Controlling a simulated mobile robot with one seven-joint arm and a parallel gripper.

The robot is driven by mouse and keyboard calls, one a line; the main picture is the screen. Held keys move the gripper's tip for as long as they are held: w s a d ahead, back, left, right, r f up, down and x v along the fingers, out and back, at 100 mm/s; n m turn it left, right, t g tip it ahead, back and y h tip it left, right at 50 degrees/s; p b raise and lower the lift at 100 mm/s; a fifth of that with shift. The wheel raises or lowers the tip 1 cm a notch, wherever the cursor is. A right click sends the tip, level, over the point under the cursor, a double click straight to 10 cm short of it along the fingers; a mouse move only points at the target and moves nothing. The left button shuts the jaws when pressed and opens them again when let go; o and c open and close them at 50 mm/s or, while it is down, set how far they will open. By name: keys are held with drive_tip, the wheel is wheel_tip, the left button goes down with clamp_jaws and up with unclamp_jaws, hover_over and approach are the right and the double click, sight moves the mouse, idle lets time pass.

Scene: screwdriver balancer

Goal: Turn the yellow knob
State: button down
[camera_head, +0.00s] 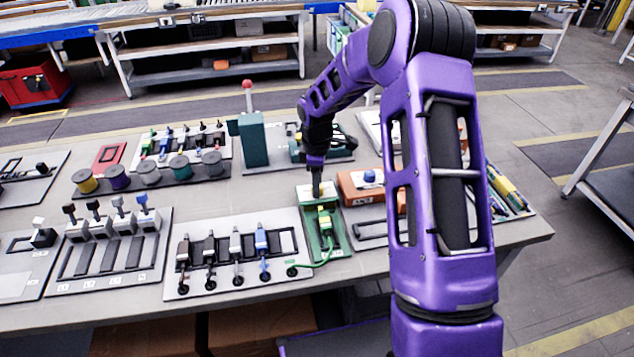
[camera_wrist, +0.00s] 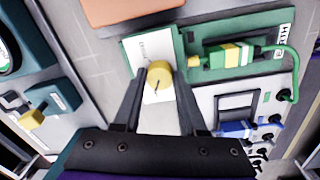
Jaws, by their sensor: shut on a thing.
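The yellow knob (camera_wrist: 159,75) is a small round knob with a dark mark on its face, on a white panel of a green unit (camera_wrist: 138,45). In the wrist view, it sits between the tips of my gripper (camera_wrist: 159,78), which is shut on it. In the head view, my gripper (camera_head: 317,188) points down at the top of the green unit (camera_head: 335,240). The knob is hidden there by my fingers.
A green connector (camera_wrist: 235,55) with a cable is plugged in beside the knob. A panel with several plugs (camera_head: 238,250) lies left of the unit. An orange-brown box (camera_head: 352,190) stands close on the right. A teal box with a red-ball lever (camera_head: 252,142) stands behind.

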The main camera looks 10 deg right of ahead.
idle(0.3)
drive_tip(key=shift+c, duration=2.3)
unclamp_jaws()
wheel_tip(320, 180, up, 18)
drive_tip(key=p, duration=0.1)
drive_tip(key=shift+s+f, duration=0.25)
drive_tip(key=shift+s, duration=0.2)
drive_tip(key=shift+a, duration=0.1)
